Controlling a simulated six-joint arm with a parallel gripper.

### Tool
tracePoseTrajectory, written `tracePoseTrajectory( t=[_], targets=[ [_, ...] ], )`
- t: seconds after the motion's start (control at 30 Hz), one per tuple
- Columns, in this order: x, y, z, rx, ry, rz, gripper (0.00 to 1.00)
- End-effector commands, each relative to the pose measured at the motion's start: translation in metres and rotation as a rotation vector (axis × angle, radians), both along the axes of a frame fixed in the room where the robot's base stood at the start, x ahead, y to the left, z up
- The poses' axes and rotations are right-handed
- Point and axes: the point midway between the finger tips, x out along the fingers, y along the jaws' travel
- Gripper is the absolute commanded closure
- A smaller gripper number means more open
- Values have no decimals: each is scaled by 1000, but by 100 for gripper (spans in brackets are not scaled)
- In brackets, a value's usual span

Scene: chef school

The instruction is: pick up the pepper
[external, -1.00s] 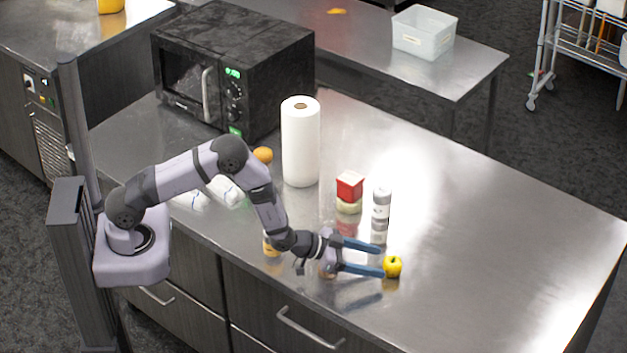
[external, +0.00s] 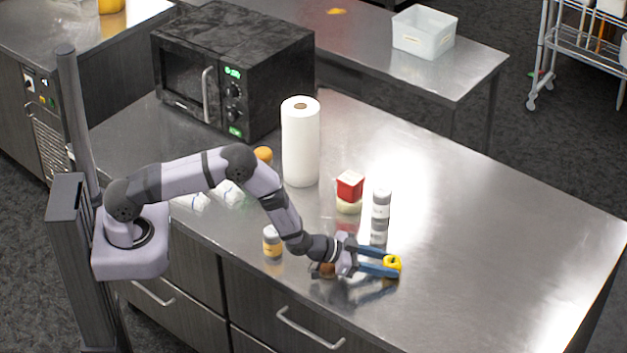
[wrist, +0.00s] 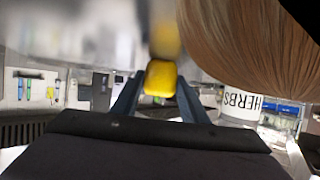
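The yellow pepper (external: 392,263) sits on the steel counter, right of the red box. My gripper (external: 398,266) is low over the counter, with its blue fingers reaching to either side of the pepper. In the wrist view the pepper (wrist: 160,78) lies between the two fingertips (wrist: 160,82), with narrow gaps seeming to remain at its sides. The gripper looks open around it. The pepper's lower part is partly hidden by the near finger in the external view.
A brown wood-like object (wrist: 245,40) fills the wrist view's upper right. The counter's right side is clear.

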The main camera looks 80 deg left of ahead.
Motion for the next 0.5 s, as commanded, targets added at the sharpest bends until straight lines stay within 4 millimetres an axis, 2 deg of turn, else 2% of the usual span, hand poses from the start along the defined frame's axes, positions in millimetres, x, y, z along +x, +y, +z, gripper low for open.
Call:
tracePoseTrajectory(
  t=[0.5],
  targets=[
    [1,0,6,0,-2,0,83]
  ],
)
